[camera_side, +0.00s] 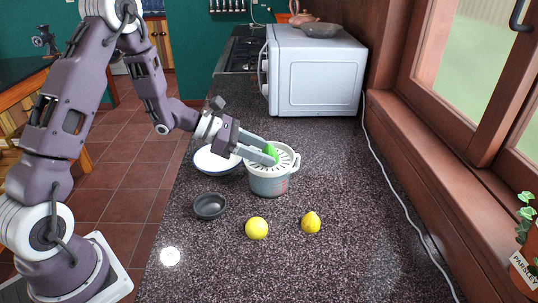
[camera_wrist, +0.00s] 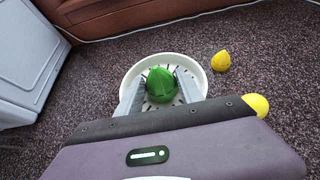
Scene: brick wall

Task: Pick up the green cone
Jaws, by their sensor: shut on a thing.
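The green cone (camera_side: 271,151) is at the top of a white and grey juicer (camera_side: 268,182) on the dark speckled counter. My gripper (camera_side: 272,155) reaches in from the left and is shut on the cone, with one finger on each side. In the wrist view the green cone (camera_wrist: 160,84) sits between the two grey fingers, over the slotted white top of the juicer (camera_wrist: 204,75). I cannot tell whether the cone touches the juicer.
A dark bowl (camera_side: 209,206), a lemon (camera_side: 257,228) and another lemon piece (camera_side: 311,222) lie in front. A white microwave (camera_side: 316,75) stands at the back.

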